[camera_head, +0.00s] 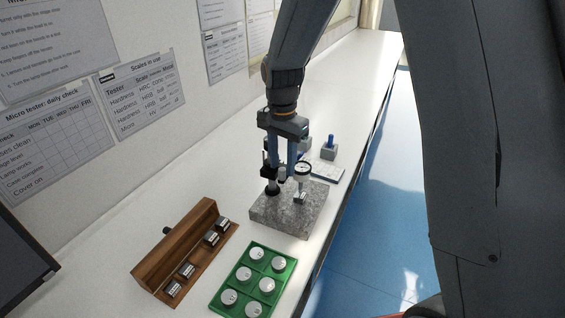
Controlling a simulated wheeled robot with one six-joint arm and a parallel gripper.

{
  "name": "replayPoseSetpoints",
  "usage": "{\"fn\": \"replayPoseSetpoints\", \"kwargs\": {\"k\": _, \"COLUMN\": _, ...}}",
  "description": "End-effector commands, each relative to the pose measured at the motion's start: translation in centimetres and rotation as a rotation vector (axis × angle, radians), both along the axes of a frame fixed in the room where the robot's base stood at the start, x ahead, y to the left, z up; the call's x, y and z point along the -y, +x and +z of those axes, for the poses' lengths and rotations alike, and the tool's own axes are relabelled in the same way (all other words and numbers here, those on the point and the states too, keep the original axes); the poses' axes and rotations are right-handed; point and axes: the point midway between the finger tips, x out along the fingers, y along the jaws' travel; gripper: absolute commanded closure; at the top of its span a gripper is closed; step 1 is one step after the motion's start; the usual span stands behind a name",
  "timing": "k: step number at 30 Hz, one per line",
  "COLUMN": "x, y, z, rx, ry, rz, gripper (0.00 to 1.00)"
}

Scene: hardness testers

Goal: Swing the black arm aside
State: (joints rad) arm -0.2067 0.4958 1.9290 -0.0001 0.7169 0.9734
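A dial gauge stand sits on a speckled grey granite block (285,222). It has a dark upright post (272,186) on the left and a round white dial (303,168) on the right. The black arm between post and dial is mostly hidden behind my fingers, so I cannot tell its exact direction. My gripper (282,174) points down over the stand from above. Its two bluish fingers are apart, with a gap between them, beside the post and dial. Whether they touch the arm is not clear. A small metal block (300,198) stands under the dial.
A wooden rack (187,252) with several metal blocks and a green tray (238,277) of round discs stand in front. Behind the granite are a pale plate (327,171) and a blue-topped item (330,147). The wall is left; the bench edge is right.

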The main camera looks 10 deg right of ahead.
Motion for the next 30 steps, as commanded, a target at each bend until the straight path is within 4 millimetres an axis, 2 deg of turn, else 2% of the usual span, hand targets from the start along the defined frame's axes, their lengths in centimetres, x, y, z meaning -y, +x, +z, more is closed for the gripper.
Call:
{"fn": "replayPoseSetpoints", "kwargs": {"k": 6, "x": -0.06, "y": -0.06, "z": -1.27, "rx": 0.000, "ry": 0.000, "rz": 0.002, "gripper": 0.64}}
{"fn": "replayPoseSetpoints", "kwargs": {"k": 13, "x": -0.08, "y": -0.06, "z": -1.36, "rx": 0.000, "ry": 0.000, "rz": 0.003, "gripper": 0.64}}
{"fn": "replayPoseSetpoints", "kwargs": {"k": 20, "x": -0.08, "y": -0.06, "z": -1.33, "rx": 0.000, "ry": 0.000, "rz": 0.003, "gripper": 1.00}}
{"fn": "replayPoseSetpoints", "kwargs": {"k": 30, "x": 0.68, "y": 0.72, "z": -1.35, "rx": 0.000, "ry": 0.000, "rz": -0.045, "gripper": 1.00}}
